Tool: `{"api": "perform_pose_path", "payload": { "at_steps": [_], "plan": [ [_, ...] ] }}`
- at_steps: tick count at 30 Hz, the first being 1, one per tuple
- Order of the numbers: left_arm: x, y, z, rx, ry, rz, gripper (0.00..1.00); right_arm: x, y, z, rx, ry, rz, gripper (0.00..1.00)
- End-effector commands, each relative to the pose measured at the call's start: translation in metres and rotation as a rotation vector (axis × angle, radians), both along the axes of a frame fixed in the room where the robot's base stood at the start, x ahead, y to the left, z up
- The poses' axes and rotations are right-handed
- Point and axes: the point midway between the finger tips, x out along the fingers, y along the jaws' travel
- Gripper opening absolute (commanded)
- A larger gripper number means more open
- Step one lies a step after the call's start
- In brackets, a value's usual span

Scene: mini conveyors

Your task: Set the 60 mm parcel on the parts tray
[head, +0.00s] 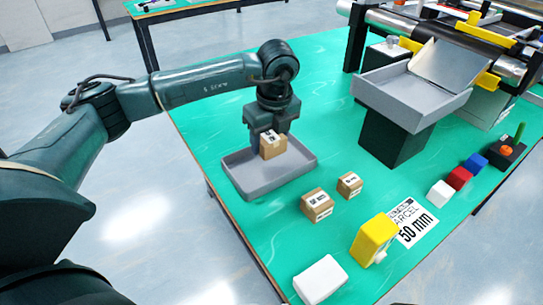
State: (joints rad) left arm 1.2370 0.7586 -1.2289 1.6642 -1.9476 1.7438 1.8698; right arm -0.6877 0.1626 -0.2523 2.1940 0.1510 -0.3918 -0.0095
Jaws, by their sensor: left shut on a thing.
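My left gripper (268,137) points down and is shut on a small brown cardboard parcel (272,149) with a white label. The held parcel is over the grey parts tray (240,185), near its back side; whether it touches the tray floor I cannot tell. Two more brown parcels stand on the green table in front of the tray: a larger one (317,208) and a smaller one (349,186). I cannot read a size on any parcel. My right gripper is not in view.
A raised grey bin (377,92) on a dark stand is at the right, by a conveyor (425,34). A yellow block (371,241), a white block (320,279) and a "50 mm" label card (413,222) lie in front. White, red and blue blocks (459,178) stand at the right.

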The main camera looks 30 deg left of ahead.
Motion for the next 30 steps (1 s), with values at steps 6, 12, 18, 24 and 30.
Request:
{"api": "perform_pose_path", "payload": {
  "at_steps": [6, 12, 18, 24, 30],
  "plan": [
    [0.000, 0.000, -0.025, 0.000, 0.001, -0.001, 0.30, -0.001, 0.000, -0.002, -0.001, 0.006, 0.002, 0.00],
    [0.000, 0.000, -0.054, 0.000, -0.001, -0.002, 0.30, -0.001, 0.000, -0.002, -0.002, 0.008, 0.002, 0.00],
    [0.000, 0.000, -0.058, -0.001, -0.001, -0.002, 0.30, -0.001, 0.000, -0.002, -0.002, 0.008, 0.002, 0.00],
    [0.000, 0.000, -0.061, -0.001, -0.001, -0.002, 0.30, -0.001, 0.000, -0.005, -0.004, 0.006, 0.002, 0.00],
    [0.000, 0.000, -0.061, 0.000, 0.000, -0.003, 0.67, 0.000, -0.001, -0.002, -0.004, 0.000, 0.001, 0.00]
  ]
}}
